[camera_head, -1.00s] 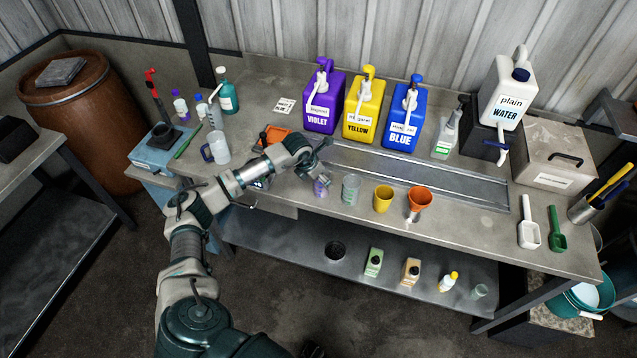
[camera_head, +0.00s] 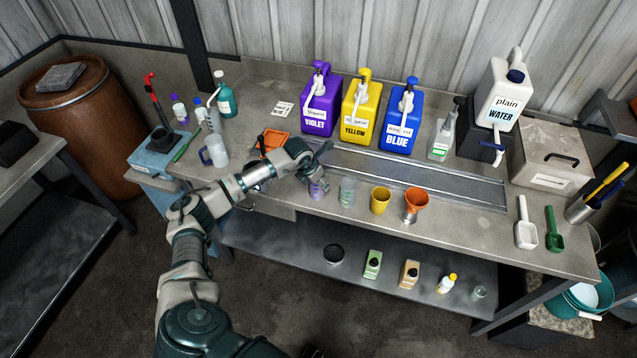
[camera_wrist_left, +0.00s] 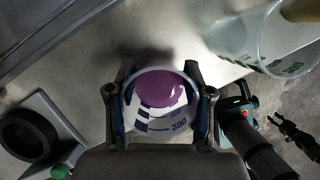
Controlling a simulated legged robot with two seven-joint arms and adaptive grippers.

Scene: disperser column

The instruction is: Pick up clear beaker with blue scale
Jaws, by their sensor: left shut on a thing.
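The clear beaker with a dark blue-violet scale (camera_head: 317,188) stands near the front edge of the bench.
A clear beaker with a green scale (camera_head: 347,190) stands close on the right, also in the wrist view (camera_wrist_left: 265,45). Beyond it are a yellow cup (camera_head: 380,200) and an orange funnel (camera_head: 416,200). A sunken metal tray (camera_head: 430,180) lies behind. A black dish (camera_wrist_left: 28,135) is at the left.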

